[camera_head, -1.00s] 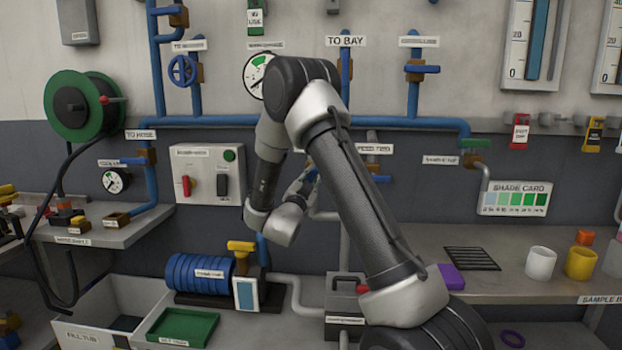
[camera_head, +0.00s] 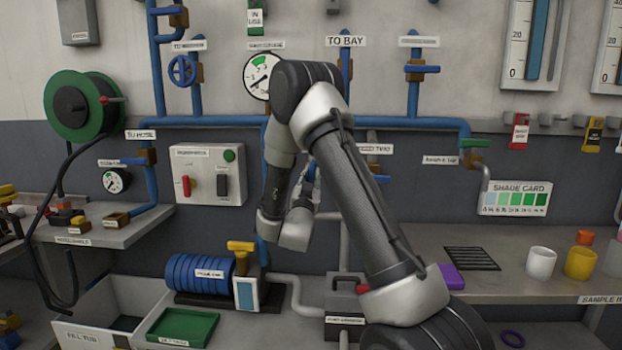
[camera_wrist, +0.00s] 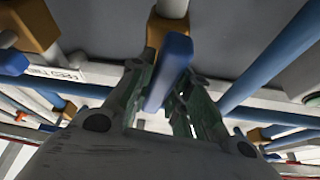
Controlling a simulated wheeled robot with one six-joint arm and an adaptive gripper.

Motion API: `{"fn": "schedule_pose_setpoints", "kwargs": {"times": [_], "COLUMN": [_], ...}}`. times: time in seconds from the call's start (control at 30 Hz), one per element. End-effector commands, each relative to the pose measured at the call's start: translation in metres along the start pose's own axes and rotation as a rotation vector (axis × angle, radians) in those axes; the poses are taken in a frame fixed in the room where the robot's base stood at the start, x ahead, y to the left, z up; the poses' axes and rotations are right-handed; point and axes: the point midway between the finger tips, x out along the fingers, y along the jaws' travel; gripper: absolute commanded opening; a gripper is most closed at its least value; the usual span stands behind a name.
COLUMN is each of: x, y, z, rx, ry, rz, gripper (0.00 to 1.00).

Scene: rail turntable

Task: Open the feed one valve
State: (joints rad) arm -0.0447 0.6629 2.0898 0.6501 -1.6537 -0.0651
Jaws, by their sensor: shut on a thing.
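In the wrist view, a blue lever handle (camera_wrist: 168,74) on a brass-brown valve body (camera_wrist: 166,32) stands between the fingers of my gripper (camera_wrist: 163,98). The dark green fingers are shut on the handle, one on each side. I take it for the feed one valve; its own label is not readable. In the head view, my arm hides most of this valve and the gripper; only a little blue shows beside my wrist. To the right, the neighbouring feed two valve has a blue lever (camera_head: 380,178) under a partly covered label (camera_head: 376,148).
Blue pipes (camera_head: 228,122) run along the wall around my arm. A grey switch box (camera_head: 208,173) is to the left, and a yellow-handled valve (camera_head: 240,247) stands below left.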

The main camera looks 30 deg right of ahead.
Motion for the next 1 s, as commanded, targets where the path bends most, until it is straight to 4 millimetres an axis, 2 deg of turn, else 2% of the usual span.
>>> {"fn": "schedule_pose_setpoints", "kwargs": {"times": [0.23,0.27,0.37,0.67,0.77,0.87,1.0], "x": [-0.001,-0.001,-0.001,-0.001,-0.006,-0.02,-0.051], "y": [0.0,0.0,0.0,0.0,0.0,-0.001,-0.001], "z": [0.002,0.002,0.001,0.001,0.001,0.001,0.001], "rx": [-0.001,-0.001,0.0,0.001,0.001,0.0,-0.001], "ry": [-0.005,-0.005,-0.004,-0.002,-0.002,-0.004,-0.005], "rz": [0.0,0.0,0.0,0.0,-0.001,-0.001,-0.004], "gripper": [0.0,0.23,0.41,0.41,0.41,0.41,0.41]}}
